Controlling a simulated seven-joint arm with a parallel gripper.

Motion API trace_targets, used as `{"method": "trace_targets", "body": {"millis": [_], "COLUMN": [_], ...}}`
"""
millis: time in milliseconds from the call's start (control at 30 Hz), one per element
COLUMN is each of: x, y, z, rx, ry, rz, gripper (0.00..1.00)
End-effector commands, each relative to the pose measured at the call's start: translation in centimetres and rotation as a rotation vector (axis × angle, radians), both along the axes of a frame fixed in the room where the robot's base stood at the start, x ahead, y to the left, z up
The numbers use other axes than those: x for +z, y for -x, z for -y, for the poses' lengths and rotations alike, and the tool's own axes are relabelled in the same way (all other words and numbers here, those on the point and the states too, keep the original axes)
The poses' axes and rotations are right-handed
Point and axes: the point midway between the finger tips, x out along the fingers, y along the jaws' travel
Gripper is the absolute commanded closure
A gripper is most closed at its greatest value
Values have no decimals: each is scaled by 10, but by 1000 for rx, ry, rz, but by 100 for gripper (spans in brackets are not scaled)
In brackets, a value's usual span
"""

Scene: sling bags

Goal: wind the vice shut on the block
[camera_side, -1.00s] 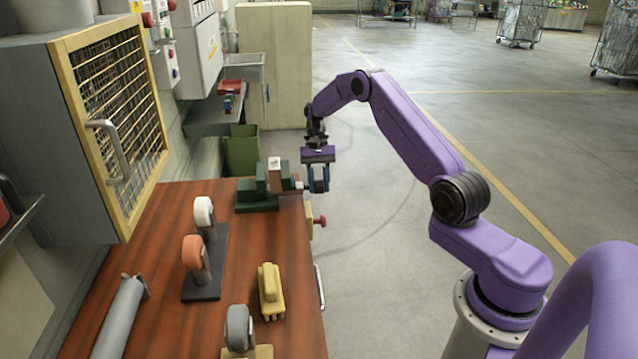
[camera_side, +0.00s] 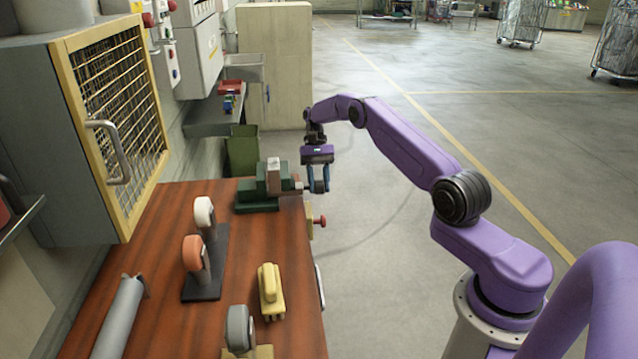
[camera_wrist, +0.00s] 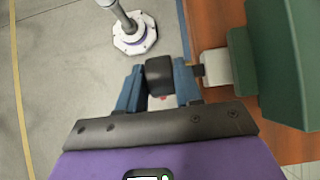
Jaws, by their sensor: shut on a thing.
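The green vice (camera_side: 258,200) sits at the far right corner of the wooden bench. A pale block (camera_side: 273,164) stands up between its jaws; I cannot tell whether both jaws touch it. In the wrist view, the green vice body (camera_wrist: 278,65) is at the right, with a pale grey part (camera_wrist: 215,66) projecting from it. My gripper (camera_side: 319,188) is beside the vice, just off the bench edge. In the wrist view my gripper (camera_wrist: 160,90) has its blue fingers shut on the dark vice handle (camera_wrist: 160,72). The block is not seen there.
A red knob (camera_side: 319,221) sticks out from the bench's right edge. A yellow object (camera_side: 270,291), a dark stand with round-headed pieces (camera_side: 203,288) and a grey cylinder (camera_side: 120,318) lie on the bench (camera_side: 165,260). A green bin (camera_side: 242,150) stands behind. The floor to the right is open.

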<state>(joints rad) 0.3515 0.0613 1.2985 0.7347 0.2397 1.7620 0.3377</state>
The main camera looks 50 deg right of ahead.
Motion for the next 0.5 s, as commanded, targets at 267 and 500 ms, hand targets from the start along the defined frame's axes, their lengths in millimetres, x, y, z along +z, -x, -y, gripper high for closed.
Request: {"method": "trace_targets", "body": {"millis": [267,500], "x": [1,0], "y": [0,0], "z": [1,1], "rx": [-1,-1], "ry": [2,1], "rz": [2,2], "gripper": [59,45]}}
